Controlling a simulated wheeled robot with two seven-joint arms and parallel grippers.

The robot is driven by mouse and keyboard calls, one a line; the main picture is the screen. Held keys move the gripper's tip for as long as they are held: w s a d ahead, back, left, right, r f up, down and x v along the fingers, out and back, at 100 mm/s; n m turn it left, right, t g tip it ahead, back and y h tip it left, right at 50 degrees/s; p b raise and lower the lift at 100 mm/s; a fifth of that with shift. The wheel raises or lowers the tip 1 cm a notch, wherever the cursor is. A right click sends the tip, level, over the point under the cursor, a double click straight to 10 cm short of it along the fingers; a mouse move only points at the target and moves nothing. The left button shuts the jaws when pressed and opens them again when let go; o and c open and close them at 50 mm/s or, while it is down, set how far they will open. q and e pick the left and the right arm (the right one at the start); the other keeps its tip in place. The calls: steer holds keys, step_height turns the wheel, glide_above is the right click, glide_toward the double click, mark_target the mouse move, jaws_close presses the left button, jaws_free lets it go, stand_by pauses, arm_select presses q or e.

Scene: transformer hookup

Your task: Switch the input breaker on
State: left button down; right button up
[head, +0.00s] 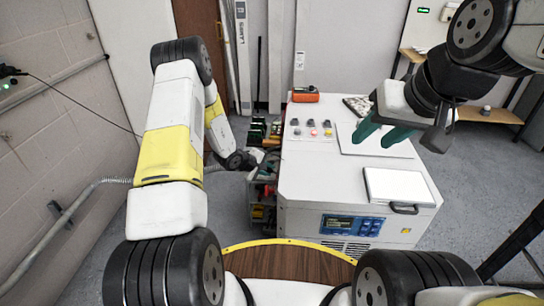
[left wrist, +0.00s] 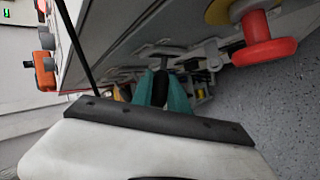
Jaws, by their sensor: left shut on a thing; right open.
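The white cabinet (head: 300,190) stands in the middle of the head view, with equipment on its left side. My left gripper (head: 246,161) is at that side, its fingertips hard to make out there. In the left wrist view its teal fingers (left wrist: 161,86) are shut on a small dark handle (left wrist: 160,90), mostly hidden between them. Which part is the input breaker, and whether it is on or off, I cannot tell. My right gripper (head: 384,134) is open and empty above the cabinet top.
A red knob (left wrist: 264,40) sticks out beside my left gripper. The cabinet top holds an orange device (head: 305,95), several small knobs (head: 312,122) and a white lidded box (head: 398,186). A blue display (head: 351,225) is on the front. Grey floor (head: 225,205) is clear left of the cabinet.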

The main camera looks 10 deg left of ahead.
arm_select(q)
steer(key=c, duration=1.3)
jaws_free()
steer(key=v, duration=0.7)
steer(key=shift+s+r, duration=0.25)
steer(key=shift+a, duration=0.1)
